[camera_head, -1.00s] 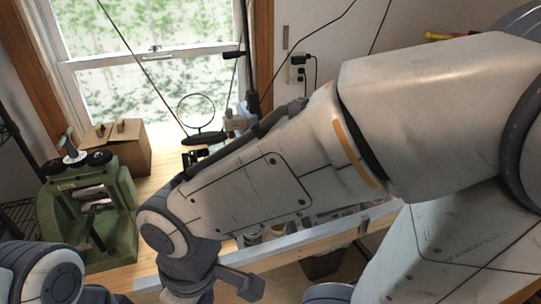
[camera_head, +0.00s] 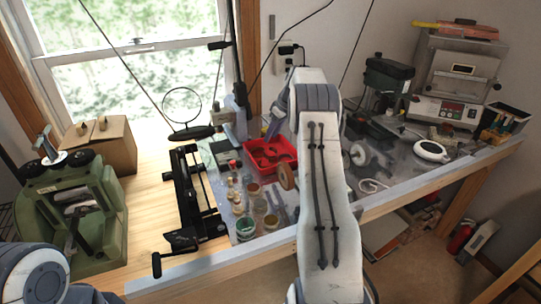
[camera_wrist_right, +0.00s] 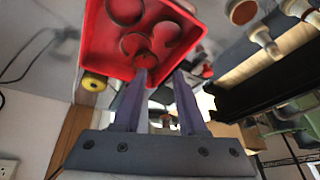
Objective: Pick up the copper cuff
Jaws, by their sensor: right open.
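I cannot pick out the copper cuff for certain. A red tray (camera_head: 284,158) on the bench holds dark, rounded pieces that look red in its colour. The tray fills the upper middle of the right wrist view (camera_wrist_right: 93,45), with several round reddish-brown pieces in it. My right gripper (camera_head: 274,128) hangs over the tray's back edge, partly hidden by my own arm. In the right wrist view its two fingers (camera_wrist_right: 160,75) are apart with nothing visibly held, reaching towards the tray's edge. My left gripper is out of view.
A black stand (camera_head: 190,205) and small jars (camera_head: 246,226) lie left of and before the tray. A brown disc (camera_head: 286,177) is beside my right arm. A green machine (camera_head: 75,215) is at left; a kiln (camera_head: 455,80) and white round device (camera_head: 431,151) are at right.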

